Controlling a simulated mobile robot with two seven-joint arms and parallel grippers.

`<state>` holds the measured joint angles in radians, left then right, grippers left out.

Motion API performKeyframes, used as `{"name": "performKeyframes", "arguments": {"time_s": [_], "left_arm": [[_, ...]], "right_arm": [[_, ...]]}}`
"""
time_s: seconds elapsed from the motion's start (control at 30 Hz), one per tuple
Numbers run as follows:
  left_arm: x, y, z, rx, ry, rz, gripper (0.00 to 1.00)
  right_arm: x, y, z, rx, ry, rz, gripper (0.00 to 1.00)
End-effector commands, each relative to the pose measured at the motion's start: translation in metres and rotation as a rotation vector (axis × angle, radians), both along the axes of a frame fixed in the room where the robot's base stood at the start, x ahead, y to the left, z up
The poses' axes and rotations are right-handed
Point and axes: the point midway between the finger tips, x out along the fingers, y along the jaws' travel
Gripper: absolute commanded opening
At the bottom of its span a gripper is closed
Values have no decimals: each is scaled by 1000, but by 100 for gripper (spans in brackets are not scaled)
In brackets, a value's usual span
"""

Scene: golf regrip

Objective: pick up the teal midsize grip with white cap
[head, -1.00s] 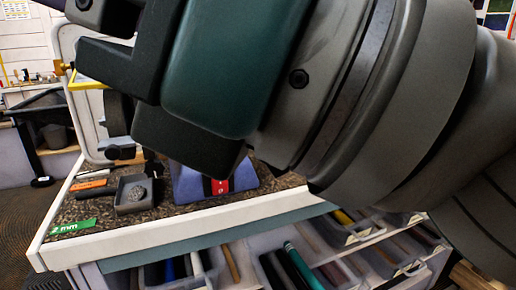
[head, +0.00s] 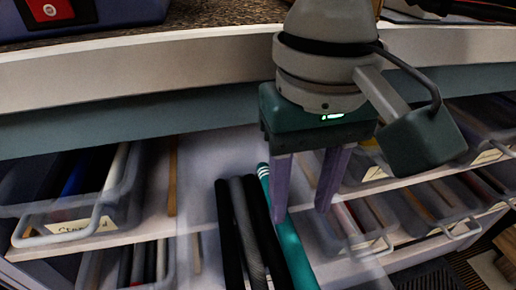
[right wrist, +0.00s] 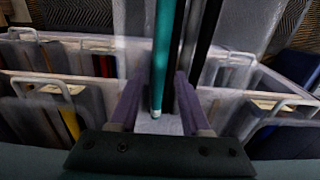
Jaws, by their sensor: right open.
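The teal grip (head: 287,240) has white bands at its capped upper end and lies beside black grips in a clear bin of the open drawer. My right gripper (head: 301,212) points down over it, open, with purple-grey fingers. In the head view the left finger covers part of the teal grip. In the right wrist view, the teal grip (right wrist: 160,62) runs toward the right gripper (right wrist: 158,103), its white-banded end appearing between the two spread fingers. Whether a finger touches it, I cannot tell. My left gripper is not in view.
Black grips (head: 233,225) lie close beside the teal one. Labelled clear bins, including a left bin (head: 45,238) with blue and white grips, flank the gripper. The counter edge (head: 130,70) runs above and behind. A blue box (head: 95,15) stands on the counter.

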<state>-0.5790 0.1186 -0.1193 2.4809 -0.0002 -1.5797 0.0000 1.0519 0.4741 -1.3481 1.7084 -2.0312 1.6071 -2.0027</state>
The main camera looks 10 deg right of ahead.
Motion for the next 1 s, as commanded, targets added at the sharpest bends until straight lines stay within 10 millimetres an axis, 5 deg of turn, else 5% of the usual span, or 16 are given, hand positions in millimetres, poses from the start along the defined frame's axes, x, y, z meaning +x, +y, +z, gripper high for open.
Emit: {"name": "performKeyframes", "arguments": {"time_s": [0.5, 0.8, 1.0], "left_arm": [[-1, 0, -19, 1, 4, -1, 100], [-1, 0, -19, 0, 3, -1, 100], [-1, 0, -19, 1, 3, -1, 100]], "right_arm": [[6, 3, -75, 6, 3, -2, 47], [6, 3, -79, 7, 1, -1, 47], [6, 3, -79, 7, 1, -1, 24]]}}
